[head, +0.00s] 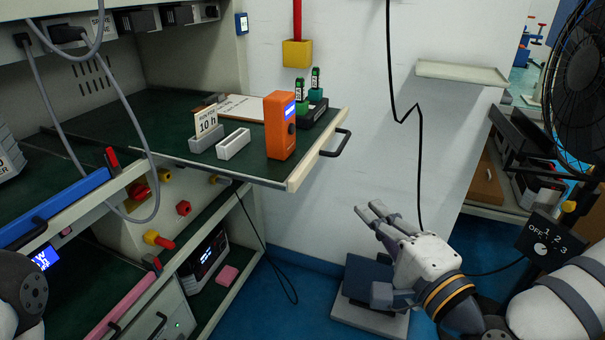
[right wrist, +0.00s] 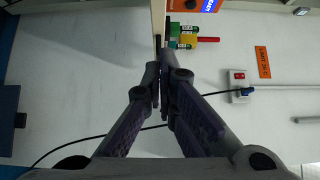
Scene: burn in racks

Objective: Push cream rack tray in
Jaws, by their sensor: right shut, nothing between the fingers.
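The cream rack tray (head: 296,178) is pulled out of the rack, its dark green surface level and its cream front edge facing right. A black handle (head: 337,143) sits on that edge. On the tray stand an orange device (head: 281,126), a white "10 h" sign (head: 206,121), a small white holder (head: 233,144) and green-topped items on a black base (head: 315,108). My right gripper (head: 369,211) is shut and empty, below and right of the tray front, apart from it in the head view. The right wrist view shows its closed fingers (right wrist: 160,80) near a cream edge. My left gripper is out of view.
A blue-edged tray (head: 60,208) and a pink-edged tray (head: 125,305) also stick out of the rack at the lower left. A black fan (head: 580,80) stands at right.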

